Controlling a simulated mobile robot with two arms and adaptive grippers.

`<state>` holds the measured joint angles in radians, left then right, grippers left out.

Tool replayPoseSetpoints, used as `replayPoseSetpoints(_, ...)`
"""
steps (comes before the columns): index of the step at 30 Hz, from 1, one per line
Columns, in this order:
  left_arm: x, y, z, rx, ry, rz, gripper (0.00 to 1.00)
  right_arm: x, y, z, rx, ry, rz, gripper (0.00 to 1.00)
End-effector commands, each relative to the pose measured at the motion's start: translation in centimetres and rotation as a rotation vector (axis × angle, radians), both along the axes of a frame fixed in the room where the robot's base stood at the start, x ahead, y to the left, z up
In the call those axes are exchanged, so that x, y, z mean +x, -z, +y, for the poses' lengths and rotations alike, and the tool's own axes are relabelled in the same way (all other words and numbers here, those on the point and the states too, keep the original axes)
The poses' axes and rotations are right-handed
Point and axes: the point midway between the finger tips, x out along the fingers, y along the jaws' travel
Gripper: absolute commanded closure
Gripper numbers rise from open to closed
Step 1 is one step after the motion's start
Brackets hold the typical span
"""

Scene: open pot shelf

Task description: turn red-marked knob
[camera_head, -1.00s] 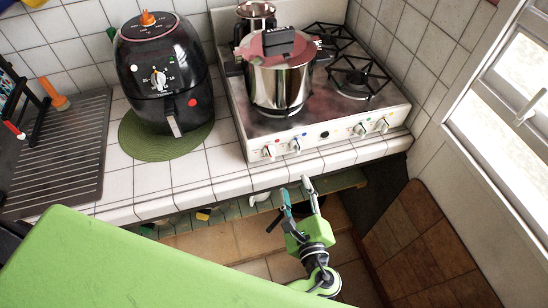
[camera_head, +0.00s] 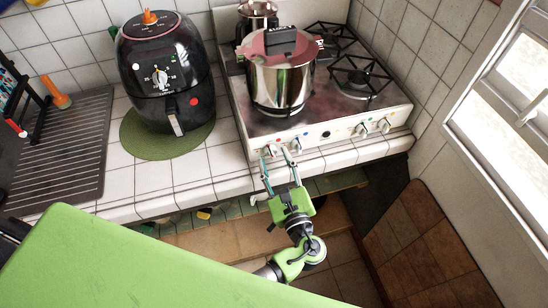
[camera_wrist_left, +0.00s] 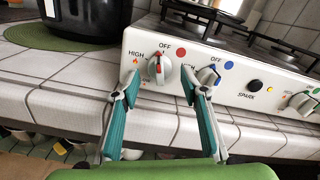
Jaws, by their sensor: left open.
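The red-marked knob (camera_head: 269,151) is the leftmost on the stove's front panel. In the left wrist view this white knob (camera_wrist_left: 160,69) has a red pointer, tilted slightly left of upright, and a red dot at its upper right. A blue-marked knob (camera_wrist_left: 209,76) sits to its right. My left gripper (camera_head: 275,156) is open and empty, just in front of the panel. In the left wrist view its fingertips (camera_wrist_left: 162,80) appear on either side of the red-marked knob, the right one near the blue-marked knob. I cannot tell whether they touch. My right gripper is not in view.
The stove (camera_head: 325,135) carries a lidded steel pot (camera_head: 278,85). A black air fryer (camera_head: 165,80) stands on a green mat (camera_head: 135,143) to the left. The tiled counter edge (camera_head: 200,195) lies below the panel, under the fingers.

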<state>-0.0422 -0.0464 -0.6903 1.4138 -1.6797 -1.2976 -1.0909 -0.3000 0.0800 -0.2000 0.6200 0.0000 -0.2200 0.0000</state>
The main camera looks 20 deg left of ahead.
Motion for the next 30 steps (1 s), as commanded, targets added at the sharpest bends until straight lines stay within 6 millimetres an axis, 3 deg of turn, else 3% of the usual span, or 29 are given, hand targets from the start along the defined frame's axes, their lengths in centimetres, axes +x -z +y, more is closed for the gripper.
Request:
replayPoseSetpoints(13, 1.00, 0.01, 0.68, 0.000, 0.000, 0.000, 0.60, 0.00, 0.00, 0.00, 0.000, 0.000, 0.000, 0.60)
replayPoseSetpoints(17, 0.98, 0.01, 0.67, 0.000, 0.000, 0.000, 0.94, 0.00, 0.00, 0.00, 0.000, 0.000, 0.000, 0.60)
replayPoseSetpoints(18, 0.98, 0.01, 0.67, -0.001, 0.000, 0.001, 0.97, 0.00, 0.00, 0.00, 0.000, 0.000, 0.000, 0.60)
replayPoseSetpoints(30, 0.99, 0.01, 0.62, -0.057, 0.000, -0.037, 0.97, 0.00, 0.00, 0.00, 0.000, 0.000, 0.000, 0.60)
